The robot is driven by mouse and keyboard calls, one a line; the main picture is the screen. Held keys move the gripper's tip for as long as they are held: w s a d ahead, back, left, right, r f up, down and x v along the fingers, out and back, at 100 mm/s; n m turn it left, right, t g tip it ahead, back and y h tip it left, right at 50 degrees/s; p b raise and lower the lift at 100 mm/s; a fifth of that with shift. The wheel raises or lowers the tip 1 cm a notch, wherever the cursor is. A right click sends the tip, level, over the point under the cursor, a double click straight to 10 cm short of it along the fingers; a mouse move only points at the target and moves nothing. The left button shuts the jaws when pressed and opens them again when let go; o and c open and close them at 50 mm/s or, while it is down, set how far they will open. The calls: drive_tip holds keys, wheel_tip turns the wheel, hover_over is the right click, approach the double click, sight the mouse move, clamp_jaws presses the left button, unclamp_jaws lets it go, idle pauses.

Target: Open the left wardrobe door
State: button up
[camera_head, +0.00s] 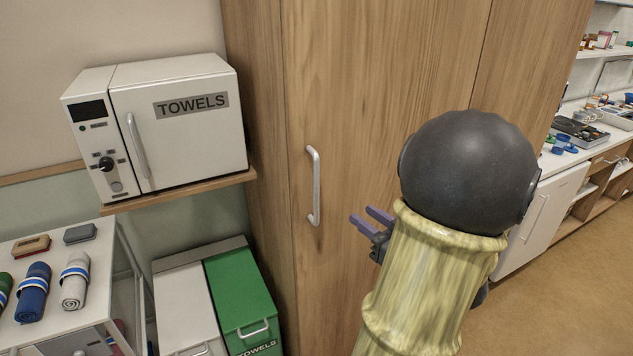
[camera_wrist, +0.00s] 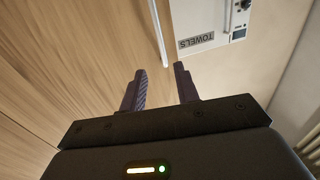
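The wooden wardrobe's left door (camera_head: 350,80) is shut, with a vertical silver bar handle (camera_head: 314,186) near its left edge. My gripper (camera_head: 364,220) is to the right of the handle and a little below its middle, apart from it. Its two purple fingers point left toward the handle. In the wrist view my gripper (camera_wrist: 158,85) shows its fingers spread with an empty gap between them. The handle (camera_wrist: 159,35) is ahead of the fingertips there, in line with the gap. My arm hides the lower right part of the wardrobe front.
A white towel warmer (camera_head: 178,120) sits on a wooden shelf (camera_head: 185,193) left of the wardrobe. Green (camera_head: 238,290) and white (camera_head: 184,308) bins stand below. A white cart (camera_head: 90,250) with rolled towels is at the lower left. Floor (camera_head: 570,290) is clear at right.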

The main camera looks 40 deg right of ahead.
sight(318, 183)
drive_tip(key=w+p, duration=0.1)
drive_tip(key=w, duration=0.4)
drive_tip(key=w+p, duration=0.1)
drive_tip(key=w, duration=0.5)
drive_tip(key=w+p, duration=0.2)
drive_tip(key=w, duration=0.4)
drive_tip(key=shift+w+d, duration=0.1)
drive_tip(key=shift+d, duration=0.25)
drive_tip(key=shift+c, duration=0.2)
clamp_jaws()
